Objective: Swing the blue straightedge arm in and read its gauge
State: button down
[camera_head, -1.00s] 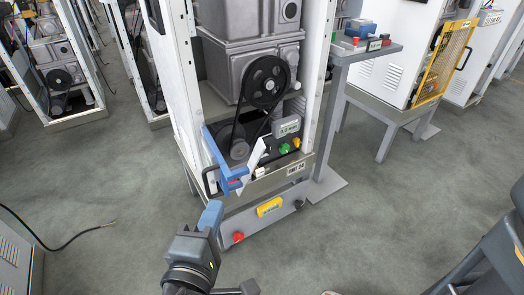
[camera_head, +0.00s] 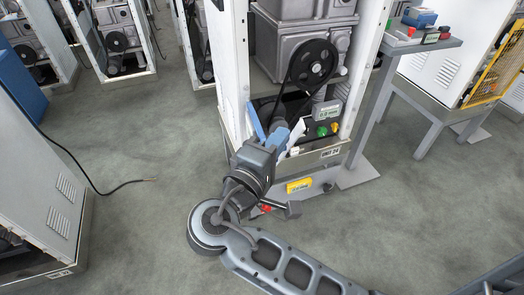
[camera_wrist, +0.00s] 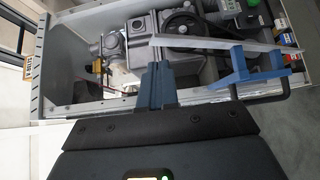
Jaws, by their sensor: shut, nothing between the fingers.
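The straightedge arm has a blue bracket (camera_wrist: 243,72) and a pale straight strip (camera_wrist: 205,43). In the wrist view the bracket stands at the open front of the machine, right of my gripper (camera_wrist: 158,68). The strip runs across just beyond my fingertips; I cannot tell whether they touch it. In the head view part of the blue arm (camera_head: 256,124) and the pale strip (camera_head: 296,132) show behind my blue fingers (camera_head: 281,136), which hide the rest. My gripper is shut and empty. The gauge (camera_head: 327,110) is a grey box with a small green display reading about 0.0 mm.
A black handle (camera_wrist: 285,85) sticks out at the front. A grey side table (camera_head: 440,44) stands right.

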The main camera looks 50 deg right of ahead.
jog(key=shift+s+d, duration=0.9)
jog(key=shift+d, duration=0.15)
jog(key=shift+d, duration=0.1)
